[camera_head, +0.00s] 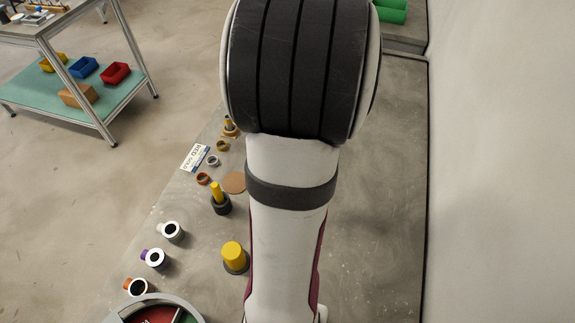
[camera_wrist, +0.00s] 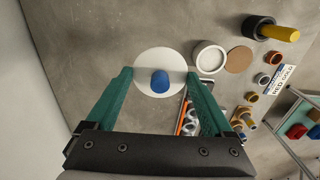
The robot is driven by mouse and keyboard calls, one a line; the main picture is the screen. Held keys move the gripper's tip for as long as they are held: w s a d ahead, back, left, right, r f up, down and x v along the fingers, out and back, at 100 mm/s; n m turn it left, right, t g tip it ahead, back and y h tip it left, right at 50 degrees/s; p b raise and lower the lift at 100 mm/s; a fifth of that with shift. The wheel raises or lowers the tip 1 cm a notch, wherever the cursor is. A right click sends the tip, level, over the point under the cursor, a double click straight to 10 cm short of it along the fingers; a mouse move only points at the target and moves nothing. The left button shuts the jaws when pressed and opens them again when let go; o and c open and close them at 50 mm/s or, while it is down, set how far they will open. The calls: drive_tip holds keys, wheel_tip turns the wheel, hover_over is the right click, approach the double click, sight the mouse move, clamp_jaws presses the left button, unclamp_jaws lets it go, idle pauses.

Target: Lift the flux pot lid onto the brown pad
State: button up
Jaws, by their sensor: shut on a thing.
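The flux pot lid, a white disc (camera_wrist: 145,58) with a blue knob (camera_wrist: 159,81), is between the green fingers of my gripper (camera_wrist: 160,76) in the wrist view. The gripper is shut on the lid, one finger at each side of the disc. The white flux pot (camera_wrist: 209,44) stands uncovered just right of the lid. The round brown pad (camera_wrist: 239,60) lies bare, right of the pot. In the head view the pad (camera_head: 234,183) shows beside my arm, which hides the gripper, lid and pot. The lid's height above the table cannot be told.
A yellow peg in a dark base (camera_wrist: 280,32) stands beyond the pad. Several small rings (camera_wrist: 262,79) and a printed sign (camera_wrist: 283,79) lie to the right. Several cups (camera_head: 171,232) stand at the left edge.

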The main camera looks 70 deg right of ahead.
drive_tip(key=shift+s+r, duration=0.25)
drive_tip(key=shift+r, duration=0.6)
drive_tip(key=shift+w, duration=0.1)
drive_tip(key=w+d+f+n, duration=0.3)
drive_tip(key=w+f, duration=0.2)
drive_tip(key=w, duration=0.5)
drive_tip(key=n, duration=0.3)
approach(235, 182)
drive_tip(key=shift+s+f, duration=0.1)
drive_tip(key=shift+s, duration=0.1)
wheel_tip(235, 182, down, 4)
drive_tip(key=shift+w+a+r, duration=0.1)
drive_tip(key=shift+w, duration=0.05)
drive_tip(key=shift+f, duration=0.65)
drive_tip(key=shift+f, duration=0.15)
drive_tip(key=shift+f, duration=0.35)
